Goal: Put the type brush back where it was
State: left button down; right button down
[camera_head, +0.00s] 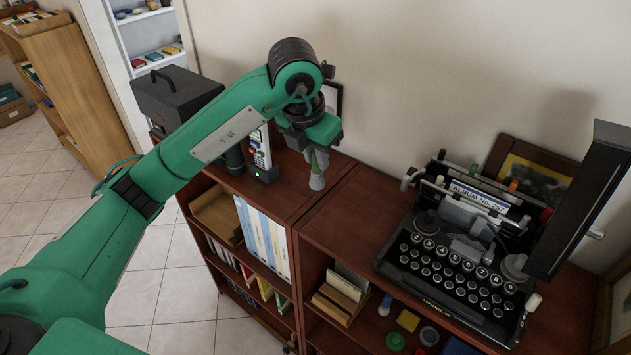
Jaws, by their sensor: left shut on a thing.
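My left arm reaches in from the left, and its gripper (318,154) points down above the top of the dark wooden shelf unit (293,205). It is shut on the type brush (317,181), of which a pale grey, flared lower end shows below the fingers. The rest of the brush is hidden by the gripper. The brush is close to the shelf top; I cannot tell whether it touches. My right gripper is not in view.
A black box (177,97) is farther left, partly behind my arm. A black typewriter (457,262) fills the right-hand top. A long dark bar (580,205) rises at its right. Some bare top lies between brush and typewriter.

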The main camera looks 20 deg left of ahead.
aim_at(313, 178)
pick_arm(q)
notch_tip(313, 178, down, 5)
jog(key=shift+r+p, duration=0.15)
jog(key=shift+p, duration=0.4)
notch_tip(313, 178, down, 3)
jog(key=shift+f+p, duration=0.2)
jog(key=shift+p, duration=0.35)
jog(key=shift+f, duration=0.15)
jog(key=c, duration=1.7)
grip_release()
jog(key=shift+b, duration=0.3)
jog(key=o, duration=0.4)
